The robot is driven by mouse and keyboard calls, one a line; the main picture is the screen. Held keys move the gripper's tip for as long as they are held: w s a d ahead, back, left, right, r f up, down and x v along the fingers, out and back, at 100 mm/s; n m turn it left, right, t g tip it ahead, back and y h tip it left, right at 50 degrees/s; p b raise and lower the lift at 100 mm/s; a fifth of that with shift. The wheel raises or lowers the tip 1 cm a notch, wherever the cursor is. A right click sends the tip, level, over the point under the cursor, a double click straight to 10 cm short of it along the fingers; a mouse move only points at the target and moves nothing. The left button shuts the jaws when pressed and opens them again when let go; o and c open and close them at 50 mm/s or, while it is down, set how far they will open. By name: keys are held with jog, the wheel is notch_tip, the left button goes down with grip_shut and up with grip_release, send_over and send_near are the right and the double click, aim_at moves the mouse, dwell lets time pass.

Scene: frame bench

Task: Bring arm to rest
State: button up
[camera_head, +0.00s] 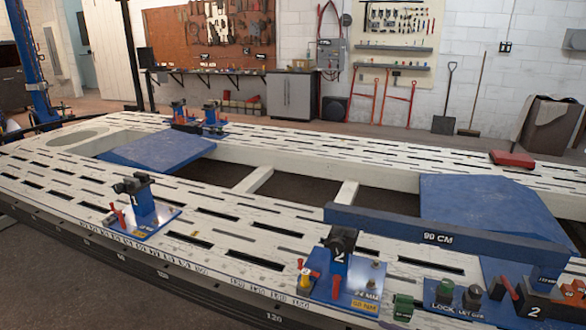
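My arm and gripper are not in the head camera view. The white slotted frame bench (300,230) fills the middle and front of the view. A blue clamp stand marked 1 (141,205) stands on its near rail at the left. A long blue bar marked 90 CM (437,237) spans the right side above the bench.
Blue ramps (160,150) (480,205) cross the bench opening. Small clamps and blocks (470,298) crowd the near right corner. A red box (512,159) lies on the far rail. A grey cabinet (292,95) and wall tools stand behind, with open floor between.

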jog(key=s+a+f+n+g+p, duration=0.3)
jog(key=s+a+n+g, duration=0.2)
jog(key=s+a, duration=0.45)
jog(key=s+a+f+n+g+p, duration=0.2)
jog(key=s+a+n+g+p, duration=0.3)
jog(key=a, duration=0.7)
jog(key=s+a+f+n+g+h, duration=0.25)
jog(key=s+n+g+h, duration=0.2)
jog(key=s, duration=0.75)
jog(key=s+d+f+n+g+h+p, duration=0.1)
jog(key=s+d+n+h, duration=0.5)
jog(key=s+d+n, duration=0.3)
jog(key=d+n, duration=0.1)
jog(key=n, duration=0.3)
jog(key=shift+d+h, duration=0.3)
jog(key=shift+h, duration=0.05)
jog(key=shift+s, duration=0.1)
